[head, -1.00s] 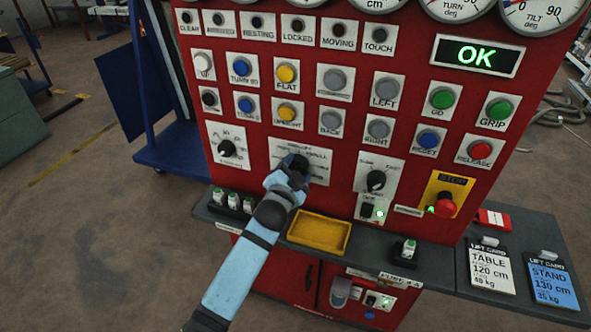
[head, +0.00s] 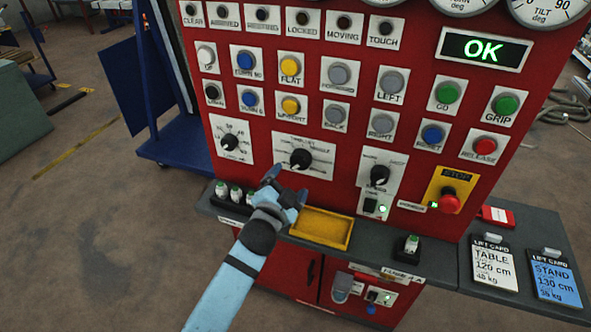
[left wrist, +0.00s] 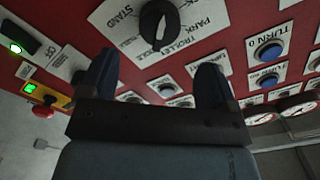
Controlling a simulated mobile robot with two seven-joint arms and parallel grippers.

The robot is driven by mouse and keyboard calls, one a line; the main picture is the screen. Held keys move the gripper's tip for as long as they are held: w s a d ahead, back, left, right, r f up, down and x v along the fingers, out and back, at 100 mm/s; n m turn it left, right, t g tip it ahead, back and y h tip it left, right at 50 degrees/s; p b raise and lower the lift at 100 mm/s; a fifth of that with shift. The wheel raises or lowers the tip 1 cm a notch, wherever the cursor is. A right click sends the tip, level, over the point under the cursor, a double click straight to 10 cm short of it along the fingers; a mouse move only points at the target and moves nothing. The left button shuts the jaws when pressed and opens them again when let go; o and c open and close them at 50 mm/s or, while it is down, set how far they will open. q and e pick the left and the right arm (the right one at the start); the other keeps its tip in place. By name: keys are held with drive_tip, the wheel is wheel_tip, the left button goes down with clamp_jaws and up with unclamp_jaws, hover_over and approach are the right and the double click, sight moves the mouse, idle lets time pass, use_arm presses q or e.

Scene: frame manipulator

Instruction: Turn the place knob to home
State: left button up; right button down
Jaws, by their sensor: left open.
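The place knob (head: 301,159) is a black dial on a white label plate in the middle of the red panel. In the left wrist view the place knob (left wrist: 160,22) shows at the top, with STAND, TROLLEY and PARK printed around it. I cannot read its exact setting or make out a home mark. My left gripper (head: 287,186) is open and empty, just below and in front of the knob, apart from it. In the left wrist view the knob lies beyond the gap between the two fingers of the left gripper (left wrist: 155,78).
Another black knob (head: 230,142) is to the left and a third (head: 379,175) to the right. A yellow tray (head: 321,228) lies on the grey ledge below. A red stop button (head: 449,202) is at the right. Several push buttons fill the panel above.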

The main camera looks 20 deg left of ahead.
use_arm(q)
drive_tip(key=s, duration=0.6)
drive_tip(key=shift+s, duration=0.15)
drive_tip(key=shift+a, duration=0.1)
drive_tip(key=s+f+n+g+h, duration=0.3)
drive_tip(key=s+f+n+g, duration=0.35)
drive_tip(key=s+f, duration=1.5)
wheel_tip(320, 180, up, 11)
drive_tip(key=p, duration=1.1)
drive_tip(key=shift+w+p, duration=0.4)
drive_tip(key=shift+w, duration=0.05)
drive_tip(key=shift+g, duration=0.25)
